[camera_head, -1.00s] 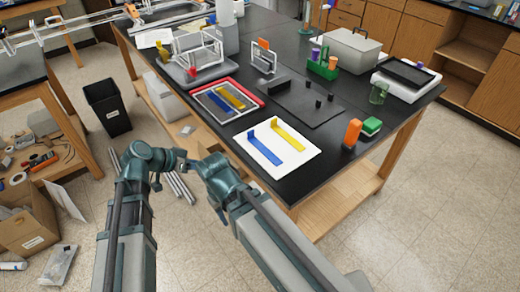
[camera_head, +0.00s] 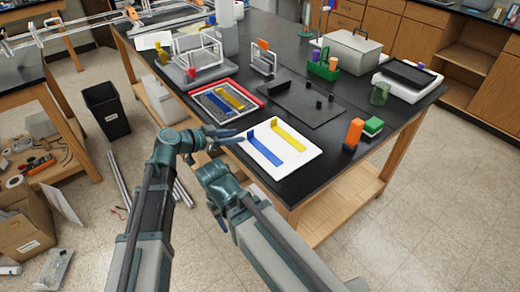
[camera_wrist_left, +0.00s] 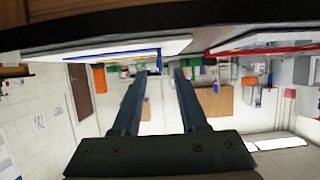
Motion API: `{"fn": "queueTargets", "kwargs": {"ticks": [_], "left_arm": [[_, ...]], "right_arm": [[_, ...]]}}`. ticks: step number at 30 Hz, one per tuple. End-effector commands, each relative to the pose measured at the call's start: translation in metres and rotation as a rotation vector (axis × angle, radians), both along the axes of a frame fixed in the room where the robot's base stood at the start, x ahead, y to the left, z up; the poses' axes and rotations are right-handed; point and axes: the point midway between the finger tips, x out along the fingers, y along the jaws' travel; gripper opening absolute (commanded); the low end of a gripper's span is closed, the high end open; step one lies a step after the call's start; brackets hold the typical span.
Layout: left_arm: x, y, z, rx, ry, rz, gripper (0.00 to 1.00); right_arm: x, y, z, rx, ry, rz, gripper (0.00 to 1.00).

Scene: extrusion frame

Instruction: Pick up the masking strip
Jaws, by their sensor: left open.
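A white board (camera_head: 303,158) lies on the near left corner of the black table, with a blue strip (camera_head: 264,148) and a yellow strip (camera_head: 291,138) on it. Both strips have an upturned end; I cannot tell which is the masking strip. My left gripper (camera_head: 240,134) is open and empty at the board's left edge, just short of the blue strip. In the left wrist view, which is upside down, the white board (camera_wrist_left: 90,50) shows edge-on beyond the open fingers, with a thin blue line (camera_wrist_left: 125,53) along it. My right gripper is hidden; only its arm shows.
A red-edged framed screen (camera_head: 259,100) with another blue and yellow strip lies behind my left gripper. A dark mat (camera_head: 310,108) with small black posts is behind the board. An orange bottle (camera_head: 353,134) and green block (camera_head: 373,126) stand to its right.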

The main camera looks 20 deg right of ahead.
Motion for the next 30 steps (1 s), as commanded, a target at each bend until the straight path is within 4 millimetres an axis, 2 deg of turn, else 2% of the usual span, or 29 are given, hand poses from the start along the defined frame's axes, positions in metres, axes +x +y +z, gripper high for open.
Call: {"fn": "queueTargets", "kwargs": {"ticks": [3, 13, 24, 30], "left_arm": [[0.004, -0.008, -0.004, 0.000, 0.000, 0.001, 0.42], [0.006, -0.016, -0.008, 0.001, -0.001, 0.000, 0.42], [0.021, -0.055, -0.025, 0.001, -0.001, 0.000, 0.42], [0.020, -0.055, -0.023, 0.001, 0.000, 0.001, 0.42]], "right_arm": [[0.000, 0.000, -0.004, 0.000, 0.000, 0.000, 0.50], [0.000, 0.000, -0.008, 0.000, 0.000, 0.000, 0.50], [0.000, 0.000, -0.025, 0.000, 0.000, 0.000, 0.50], [0.000, 0.000, -0.023, 0.000, 0.000, 0.000, 0.50]]}}
